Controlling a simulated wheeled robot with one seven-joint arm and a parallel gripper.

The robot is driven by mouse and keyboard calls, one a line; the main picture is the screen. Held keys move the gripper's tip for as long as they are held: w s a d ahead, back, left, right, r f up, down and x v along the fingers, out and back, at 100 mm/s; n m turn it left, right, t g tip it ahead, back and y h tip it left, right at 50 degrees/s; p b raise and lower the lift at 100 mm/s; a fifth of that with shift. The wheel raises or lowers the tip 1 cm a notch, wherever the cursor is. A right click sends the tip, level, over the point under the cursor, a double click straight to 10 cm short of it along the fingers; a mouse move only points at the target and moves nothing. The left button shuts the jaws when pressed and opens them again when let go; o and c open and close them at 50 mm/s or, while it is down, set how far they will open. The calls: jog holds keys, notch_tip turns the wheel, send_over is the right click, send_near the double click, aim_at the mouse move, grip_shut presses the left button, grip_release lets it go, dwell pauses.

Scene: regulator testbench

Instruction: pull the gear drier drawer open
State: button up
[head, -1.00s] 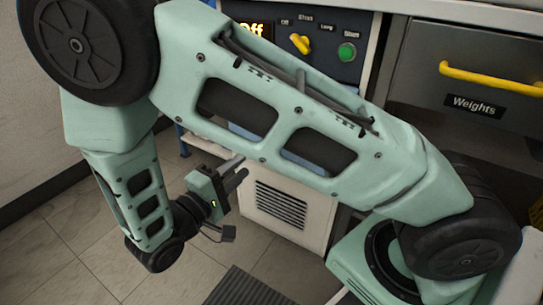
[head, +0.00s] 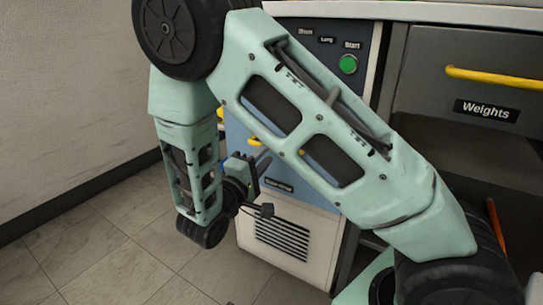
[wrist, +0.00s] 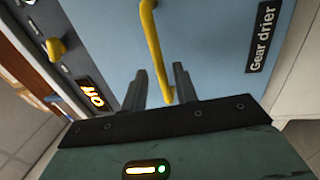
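The gear drier drawer has a flat blue front (wrist: 105,40) with a yellow bar handle (wrist: 154,45) and a black "Gear drier" label (wrist: 263,37) in the wrist view. In the head view the blue front (head: 290,207) is largely hidden behind my arm. My gripper (wrist: 160,75) is open, its two dark fingers pointing at the blue front. In the wrist view the lower end of the handle appears between the fingers, nearer the right one; I cannot tell whether it is deep enough to be between them. In the head view my gripper (head: 265,158) is beside the blue front.
A control panel with a green start button (head: 348,64) sits above the blue front. A yellow knob (wrist: 57,47) and a lit display (wrist: 91,96) show in the wrist view. A Weights drawer (head: 425,80) is to the right. Floor (head: 110,240) at left is clear.

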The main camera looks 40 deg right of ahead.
aim_at(272, 149)
jog(key=shift+b+x, duration=0.45)
jog(key=shift+x, duration=1.55)
grip_shut()
